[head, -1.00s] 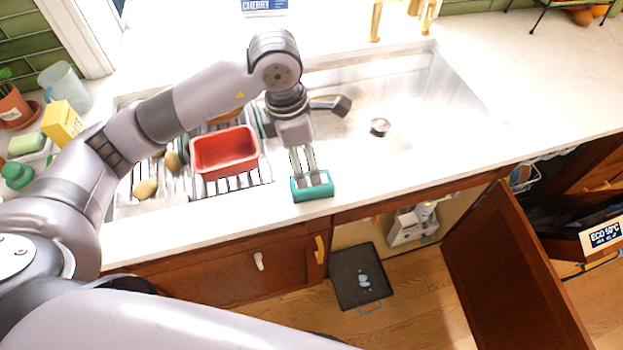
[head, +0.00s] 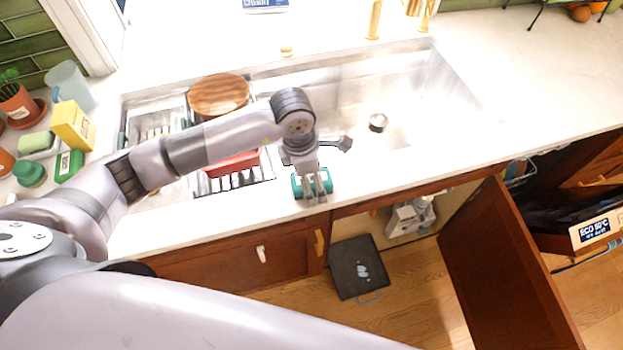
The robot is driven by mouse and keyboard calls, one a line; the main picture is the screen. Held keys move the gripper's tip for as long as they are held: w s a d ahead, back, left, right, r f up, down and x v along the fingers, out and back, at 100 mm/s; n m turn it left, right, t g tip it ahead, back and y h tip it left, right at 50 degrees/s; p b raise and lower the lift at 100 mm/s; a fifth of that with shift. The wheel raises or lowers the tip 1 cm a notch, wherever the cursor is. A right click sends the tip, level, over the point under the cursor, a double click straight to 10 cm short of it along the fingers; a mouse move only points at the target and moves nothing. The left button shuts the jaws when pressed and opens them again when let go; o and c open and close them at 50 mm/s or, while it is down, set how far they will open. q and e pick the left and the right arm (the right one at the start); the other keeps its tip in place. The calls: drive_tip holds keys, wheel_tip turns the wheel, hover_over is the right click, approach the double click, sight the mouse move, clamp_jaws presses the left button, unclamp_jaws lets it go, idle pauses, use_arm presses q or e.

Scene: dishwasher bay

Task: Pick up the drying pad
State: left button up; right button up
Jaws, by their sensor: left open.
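A small teal block, which I take to be the drying pad (head: 298,187), lies on the white counter strip at the front edge of the sink. My left gripper (head: 313,190) is down over the middle of it, pointing downward. The pad's teal ends show on both sides of the gripper, and its middle is hidden. The fingers are open around or against the pad; I cannot tell whether they touch it. My right gripper is out of view.
A red tub (head: 232,163) sits in a rack in the sink, partly behind my arm. A round wooden board (head: 218,95) lies behind it. The tap head (head: 338,144) is close to the gripper. A cabinet door (head: 510,265) stands open at right. A dark tray (head: 357,268) lies below.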

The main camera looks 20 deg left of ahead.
sight(311, 178)
use_arm(q)
drive_tip(key=shift+c, duration=0.6)
drive_tip(key=c, duration=0.9)
drive_tip(key=shift+c, duration=1.4)
drive_tip(key=shift+r, duration=0.15)
wheel_tip(311, 178, up, 20)
drive_tip(key=b, duration=0.4)
drive_tip(key=shift+b, duration=0.3)
